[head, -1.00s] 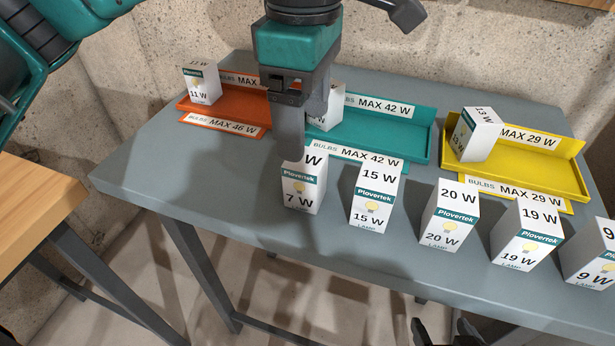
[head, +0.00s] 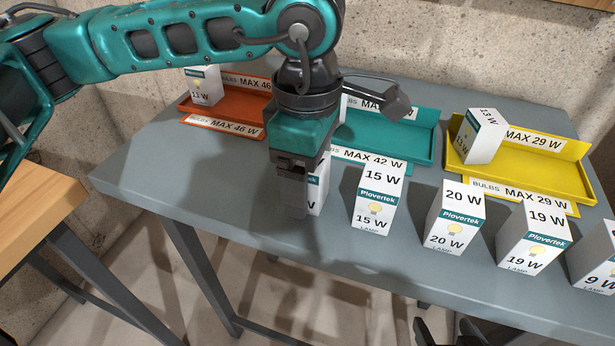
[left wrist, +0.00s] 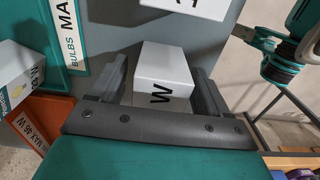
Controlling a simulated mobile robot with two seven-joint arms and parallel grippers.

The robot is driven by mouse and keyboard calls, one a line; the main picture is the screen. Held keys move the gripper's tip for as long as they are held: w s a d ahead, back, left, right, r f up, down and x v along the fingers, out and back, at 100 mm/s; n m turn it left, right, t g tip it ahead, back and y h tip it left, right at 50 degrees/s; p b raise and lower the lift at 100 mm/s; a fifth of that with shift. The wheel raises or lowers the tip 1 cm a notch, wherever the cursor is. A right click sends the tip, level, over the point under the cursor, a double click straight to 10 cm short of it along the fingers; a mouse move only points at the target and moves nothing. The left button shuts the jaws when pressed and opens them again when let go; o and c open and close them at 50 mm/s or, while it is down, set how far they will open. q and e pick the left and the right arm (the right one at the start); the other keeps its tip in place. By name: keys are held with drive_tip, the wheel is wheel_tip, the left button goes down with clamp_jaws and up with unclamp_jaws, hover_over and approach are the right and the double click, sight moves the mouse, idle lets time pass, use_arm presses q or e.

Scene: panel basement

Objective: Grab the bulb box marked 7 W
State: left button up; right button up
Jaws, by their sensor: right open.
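The 7 W bulb box (head: 318,192) is a white carton standing upright at the left end of the front row on the grey table. In the head view my left gripper (head: 292,200) comes down over it and hides most of it, including its marking. In the left wrist view the box (left wrist: 165,68) stands between the two fingers. The left gripper is open around it, with a visible gap at the left finger; contact at the right finger is hard to tell. My right gripper (head: 443,330) is open and empty at the bottom edge of the head view.
To its right stand the 15 W (head: 377,200), 20 W (head: 455,218), 19 W (head: 532,238) and 9 W (head: 598,262) boxes. Behind are an orange tray (head: 238,120) with an 11 W box, a teal tray (head: 415,145) and a yellow tray (head: 550,175) with a 13 W box.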

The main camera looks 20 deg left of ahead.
use_arm(q)
drive_tip(key=c, duration=1)
drive_tip(key=shift+o, duration=0.2)
drive_tip(key=shift+r, duration=0.15)
